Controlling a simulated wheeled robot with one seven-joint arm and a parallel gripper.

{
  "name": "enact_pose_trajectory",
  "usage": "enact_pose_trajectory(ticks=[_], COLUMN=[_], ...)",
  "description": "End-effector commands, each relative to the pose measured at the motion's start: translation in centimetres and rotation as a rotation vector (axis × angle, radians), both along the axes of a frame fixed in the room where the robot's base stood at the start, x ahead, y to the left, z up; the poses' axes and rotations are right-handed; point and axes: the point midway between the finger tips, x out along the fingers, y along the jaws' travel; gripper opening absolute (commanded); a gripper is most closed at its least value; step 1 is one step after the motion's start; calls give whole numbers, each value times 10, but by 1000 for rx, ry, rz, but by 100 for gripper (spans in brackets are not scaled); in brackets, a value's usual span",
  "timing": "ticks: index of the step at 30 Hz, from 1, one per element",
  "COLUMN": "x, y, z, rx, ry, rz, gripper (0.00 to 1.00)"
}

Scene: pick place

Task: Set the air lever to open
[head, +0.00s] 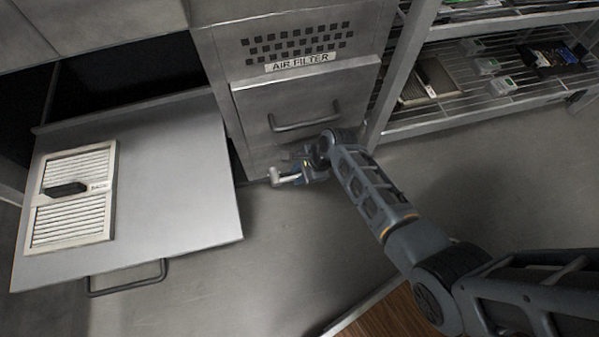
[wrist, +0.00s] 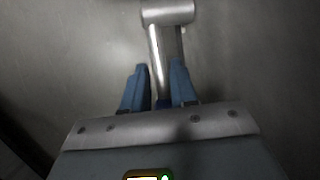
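The air lever (head: 287,177) is a pale metal handle with a crossbar, low at the front of the air filter cabinet in the head view. In the wrist view its crossbar and shaft (wrist: 167,40) stick out beyond my fingertips, against a grey surface. My gripper (head: 305,168) is at the lever. Its two blue fingers (wrist: 158,70) are apart, with the shaft running between or just behind them. I cannot tell whether they press on it. The lever's base is hidden by my gripper.
The grey AIR FILTER cabinet (head: 300,96) has a closed panel with a bar handle (head: 304,121). To its left a drawer (head: 180,170) is pulled out, with a slatted filter (head: 70,215) on it. A wire shelf (head: 470,105) stands at right. The floor ahead is clear.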

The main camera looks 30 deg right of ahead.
Motion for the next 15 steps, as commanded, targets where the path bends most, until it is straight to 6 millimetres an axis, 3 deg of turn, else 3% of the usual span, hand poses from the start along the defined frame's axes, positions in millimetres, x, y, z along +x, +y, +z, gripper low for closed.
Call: enact_pose_trajectory(ticks=[8, 15], x=[0, 0], y=[0, 0], z=[0, 0], rx=[0, 0], ry=[0, 0], rz=[0, 0], gripper=[0, 0])
